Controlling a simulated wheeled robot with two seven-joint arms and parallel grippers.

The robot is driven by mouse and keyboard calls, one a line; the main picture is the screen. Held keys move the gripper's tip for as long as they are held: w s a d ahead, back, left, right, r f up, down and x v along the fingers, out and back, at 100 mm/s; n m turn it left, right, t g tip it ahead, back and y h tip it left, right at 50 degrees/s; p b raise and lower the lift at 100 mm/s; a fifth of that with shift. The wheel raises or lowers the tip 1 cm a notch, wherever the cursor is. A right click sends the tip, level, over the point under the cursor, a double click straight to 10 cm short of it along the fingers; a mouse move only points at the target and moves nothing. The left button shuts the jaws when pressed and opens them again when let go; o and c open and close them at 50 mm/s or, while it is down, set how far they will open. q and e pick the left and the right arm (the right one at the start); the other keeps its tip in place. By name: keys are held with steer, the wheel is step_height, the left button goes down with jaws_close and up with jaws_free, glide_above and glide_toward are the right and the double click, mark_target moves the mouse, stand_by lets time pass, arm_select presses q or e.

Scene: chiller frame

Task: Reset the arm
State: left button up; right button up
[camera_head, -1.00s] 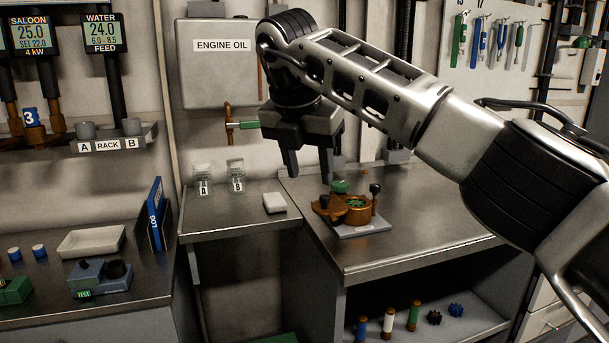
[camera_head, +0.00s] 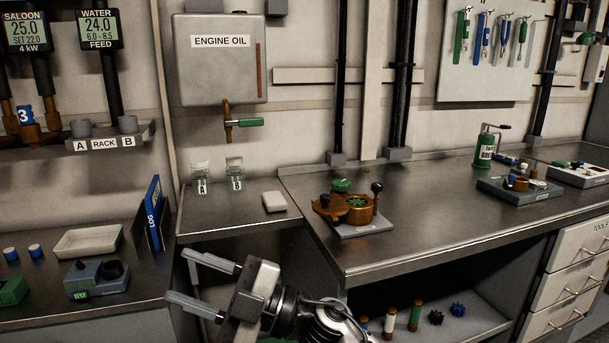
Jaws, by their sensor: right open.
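My right gripper (camera_head: 188,280) is low in the head view, in front of the bench fronts. Its two grey fingers point left and stand apart, with nothing between them. The folded arm behind it (camera_head: 310,318) enters from the bottom edge. My left gripper does not show.
A brass pump-like part (camera_head: 347,208) sits on a grey plate on the steel bench (camera_head: 430,225). Jars A (camera_head: 202,179) and B (camera_head: 235,175) and a white block (camera_head: 274,202) stand on the lower counter. Cartridges (camera_head: 414,316) stand on the shelf, partly behind my arm.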

steer(key=d+f+m+t+h, duration=1.3)
steer(key=d+f+m+t, duration=0.4)
steer(key=m, duration=0.4)
steer(key=s+d+f+m+g+h, duration=0.5)
steer(key=s+d+f+g, duration=0.3)
steer(key=s+d+f, duration=0.3)
steer(key=s+f, duration=0.1)
steer(key=s, duration=0.2)
steer(key=shift+s+d+f+h, duration=0.3)
steer(key=shift+s+d+f, duration=0.05)
steer(key=shift+s, duration=0.05)
steer(key=shift+c, duration=0.8)
steer(key=shift+w+a, duration=0.1)
